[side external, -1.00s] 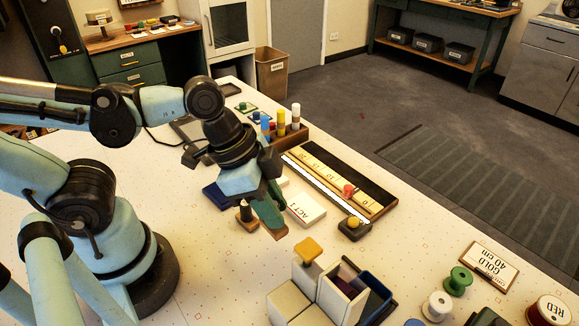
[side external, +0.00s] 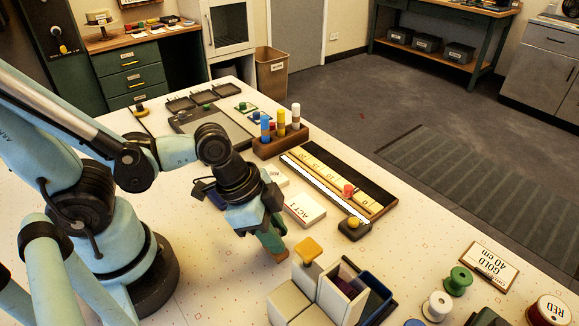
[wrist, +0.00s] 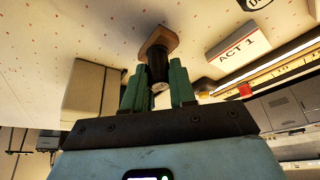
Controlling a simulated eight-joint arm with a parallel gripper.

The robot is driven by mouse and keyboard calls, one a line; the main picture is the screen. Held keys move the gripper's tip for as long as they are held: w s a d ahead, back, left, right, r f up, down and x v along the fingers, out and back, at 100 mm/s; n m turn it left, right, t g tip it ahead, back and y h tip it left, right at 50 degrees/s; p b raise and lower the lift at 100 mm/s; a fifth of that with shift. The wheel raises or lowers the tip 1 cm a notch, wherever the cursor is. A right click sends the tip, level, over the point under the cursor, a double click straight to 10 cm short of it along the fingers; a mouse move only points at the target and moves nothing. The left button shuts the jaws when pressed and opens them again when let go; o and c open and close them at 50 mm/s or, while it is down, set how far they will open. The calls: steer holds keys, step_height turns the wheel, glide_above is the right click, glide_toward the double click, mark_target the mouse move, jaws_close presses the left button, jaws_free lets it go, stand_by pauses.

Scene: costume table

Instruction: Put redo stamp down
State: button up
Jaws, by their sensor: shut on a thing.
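My gripper (wrist: 158,85) is shut on a stamp with a dark handle (wrist: 157,68) and a wooden base (wrist: 160,42). The base points away from my gripper, and the handle sits between the green fingers. In the side external view my gripper (side external: 268,236) points down over the white table, and the stamp's wooden base (side external: 280,257) shows below the fingers. I cannot tell whether the base touches the table. The label on the handle's end is too small to read.
Pale boxes with a yellow knob (side external: 307,250) stand close in front.

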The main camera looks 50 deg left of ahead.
steer(key=shift+f, duration=0.35)
steer(key=shift+f, duration=0.15)
steer(key=o, duration=0.8)
steer(key=shift+o, duration=0.2)
steer(key=shift+v, duration=3.85)
steer(key=w+a+r+n+t+y, duration=0.3)
steer(key=w+a+r+n, duration=0.1)
steer(key=w+a+n, duration=0.4)
steer(key=shift+a+n+t, duration=0.4)
steer(key=shift+n, duration=0.1)
steer(key=shift+w, duration=0.1)
